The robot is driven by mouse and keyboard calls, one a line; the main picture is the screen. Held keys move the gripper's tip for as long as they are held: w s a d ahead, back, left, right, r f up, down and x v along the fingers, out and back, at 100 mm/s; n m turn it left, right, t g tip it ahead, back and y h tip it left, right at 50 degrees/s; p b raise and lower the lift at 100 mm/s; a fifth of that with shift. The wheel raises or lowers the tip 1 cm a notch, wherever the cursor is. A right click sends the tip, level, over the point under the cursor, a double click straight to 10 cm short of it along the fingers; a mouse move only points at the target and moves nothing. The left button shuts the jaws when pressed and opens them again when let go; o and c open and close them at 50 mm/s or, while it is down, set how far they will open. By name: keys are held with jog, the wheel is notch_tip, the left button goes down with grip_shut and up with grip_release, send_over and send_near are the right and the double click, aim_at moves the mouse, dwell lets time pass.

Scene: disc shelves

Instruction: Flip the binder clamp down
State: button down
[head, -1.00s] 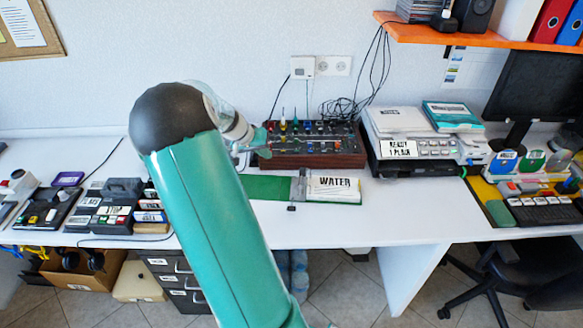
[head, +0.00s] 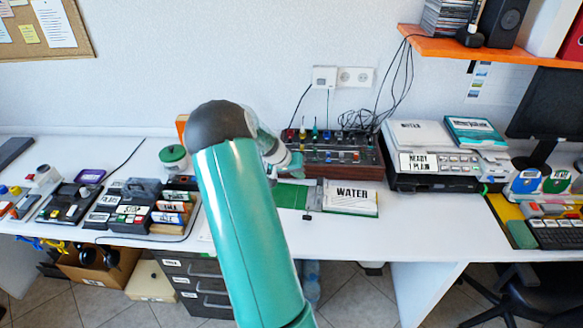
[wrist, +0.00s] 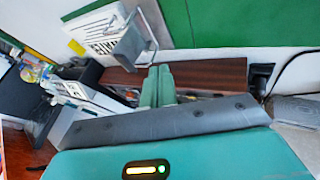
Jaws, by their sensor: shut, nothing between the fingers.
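An open green binder (head: 291,196) lies on the white desk, with white sheets marked WATER on its right half. The metal binder clamp (head: 314,196) sits along the middle, at the left edge of the sheets. In the wrist view, the clamp (wrist: 127,47) shows as a grey plate with a wire loop standing out from it, and the green cover (wrist: 225,22) runs along the top. My gripper (wrist: 158,86) is shut and empty, its green fingertips just beside the clamp and apart from it in the picture. In the head view, it hovers behind the binder's left half.
A wood-sided control box (head: 345,170) with knobs and cables stands right behind the binder. A printer (head: 430,178) is to its right. The desk in front of the printer is clear.

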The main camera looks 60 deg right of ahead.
jog(key=s, duration=0.1)
jog(key=s+d, duration=0.1)
jog(key=s, duration=0.1)
jog(key=shift+s+d+f, duration=0.2)
jog(key=shift+s+f, duration=0.15)
jog(key=shift+f, duration=0.05)
jog(key=shift+s+d+r, duration=0.1)
jog(key=shift+s, duration=0.05)
